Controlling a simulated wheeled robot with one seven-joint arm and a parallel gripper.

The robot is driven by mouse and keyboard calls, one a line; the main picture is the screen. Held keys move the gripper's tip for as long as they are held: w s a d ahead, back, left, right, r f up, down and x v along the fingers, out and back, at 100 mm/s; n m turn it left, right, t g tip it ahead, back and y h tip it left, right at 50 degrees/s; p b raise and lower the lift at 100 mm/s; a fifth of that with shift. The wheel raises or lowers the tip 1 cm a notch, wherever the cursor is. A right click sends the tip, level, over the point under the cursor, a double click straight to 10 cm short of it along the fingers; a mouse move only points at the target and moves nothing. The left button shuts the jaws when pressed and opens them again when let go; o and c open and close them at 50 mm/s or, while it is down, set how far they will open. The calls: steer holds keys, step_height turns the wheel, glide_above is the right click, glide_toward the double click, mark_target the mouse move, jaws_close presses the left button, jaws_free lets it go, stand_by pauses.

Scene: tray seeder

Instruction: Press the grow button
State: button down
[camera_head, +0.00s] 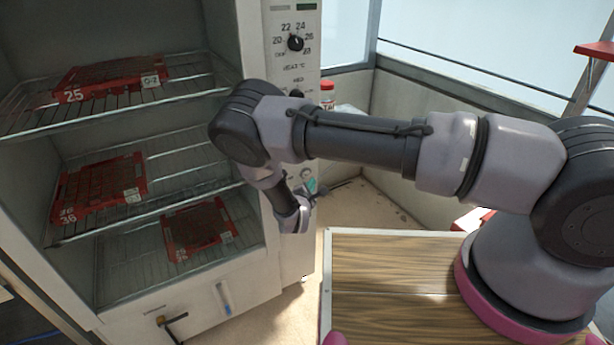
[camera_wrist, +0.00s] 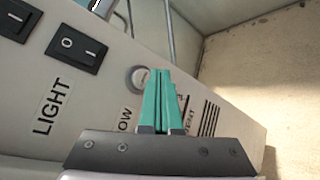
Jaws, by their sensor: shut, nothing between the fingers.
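The grow button is most likely the round, pale button (camera_wrist: 138,78) on the grey control panel in the wrist view. The label beside it (camera_wrist: 125,120) shows only "OW"; the rest is hidden or cut off. My gripper (camera_wrist: 160,74) has two teal fingers shut together with nothing between them. Its tips overlap the right edge of the button in the picture. I cannot tell whether they touch it. In the head view my gripper (camera_head: 313,186) is beside the lower part of the cabinet's control column, partly hidden by my wrist.
A black rocker switch (camera_wrist: 77,51) sits above the "LIGHT" label, with another switch (camera_wrist: 17,18) farther left. A temperature dial (camera_head: 295,43) is higher on the column. Open shelves at left hold red trays (camera_head: 100,183). A red-capped bottle (camera_head: 327,88) stands behind my arm.

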steer(key=shift+s+d, duration=0.55)
steer(key=shift+s, duration=0.3)
steer(key=shift+s+d, duration=0.55)
steer(key=shift+s, duration=0.25)
steer(key=w+d+r+m+g+h, duration=0.25)
steer(key=d+r+m, duration=0.25)
steer(key=r, duration=0.3)
steer(key=w+d+r+m+g+h, duration=0.1)
steer(key=d+r+m+g+h, duration=0.3)
steer(key=r, duration=0.5)
steer(key=s+d+r+m+g, duration=0.2)
steer(key=d+r+m, duration=0.2)
steer(key=d+r, duration=0.25)
steer(key=s+d+r+m+g, duration=0.3)
steer(key=d+r+m, duration=0.15)
steer(key=r, duration=0.35)
steer(key=s+d+r+m+t+y, duration=0.1)
steer(key=s+d+r+m+y, duration=0.1)
steer(key=s+r, duration=0.5)
steer(key=s+d+r+m+t+y, duration=0.1)
steer(key=s+r+m+y, duration=0.3)
steer(key=s+r, duration=0.4)
steer(key=s+d+r+m+t+y, duration=0.1)
steer(key=s+d+r+m+y, duration=0.2)
steer(key=s+r, duration=0.5)
step_height(320, 180, up, 2)
steer(key=shift+d+r+y, duration=0.1)
steer(key=shift+d+y, duration=0.35)
steer(key=shift+y, duration=0.6)
